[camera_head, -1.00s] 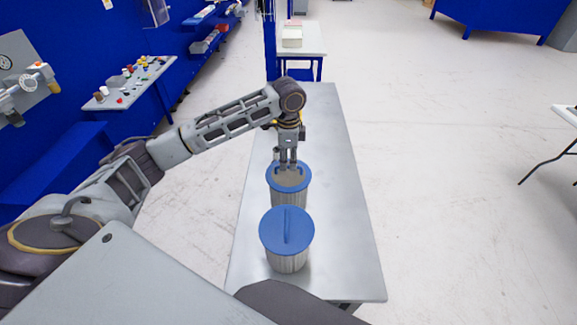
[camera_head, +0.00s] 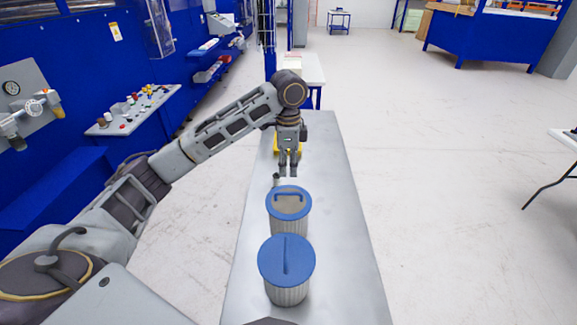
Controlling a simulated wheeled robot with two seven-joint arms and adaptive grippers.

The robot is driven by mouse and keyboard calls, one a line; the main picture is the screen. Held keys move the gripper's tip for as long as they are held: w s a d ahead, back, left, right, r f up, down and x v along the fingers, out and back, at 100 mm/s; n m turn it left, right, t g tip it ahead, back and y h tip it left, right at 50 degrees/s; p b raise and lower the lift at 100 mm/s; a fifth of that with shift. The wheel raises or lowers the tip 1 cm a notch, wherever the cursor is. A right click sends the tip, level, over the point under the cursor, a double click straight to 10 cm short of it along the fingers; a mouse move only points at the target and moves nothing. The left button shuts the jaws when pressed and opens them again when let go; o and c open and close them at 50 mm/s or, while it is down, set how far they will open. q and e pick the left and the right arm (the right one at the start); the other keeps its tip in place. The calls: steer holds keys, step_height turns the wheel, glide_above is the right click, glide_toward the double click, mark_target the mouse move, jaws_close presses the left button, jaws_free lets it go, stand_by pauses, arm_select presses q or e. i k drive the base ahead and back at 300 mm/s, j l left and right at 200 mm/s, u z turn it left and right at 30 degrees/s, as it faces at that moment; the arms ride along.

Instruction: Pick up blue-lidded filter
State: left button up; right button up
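Two pleated grey filters stand upright on a long metal table (camera_head: 335,240). The nearer filter (camera_head: 287,258) has a full blue lid with a raised ridge across it. The farther filter (camera_head: 289,205) has a blue rim, a grey centre and a blue handle. My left gripper (camera_head: 288,172) points down, its fingertips just above the farther filter in the picture. Its two fingers are apart with nothing between them; it appears clear of the handle. My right gripper is not in view.
A yellow object (camera_head: 278,146) is partly hidden behind my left gripper. A small dark upright piece (camera_head: 276,180) is near the farther filter. The table's right side is bare. A side table (camera_head: 135,108) with small items stands left.

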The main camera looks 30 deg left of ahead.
mark_target(286, 261)
steer(key=u, duration=1)
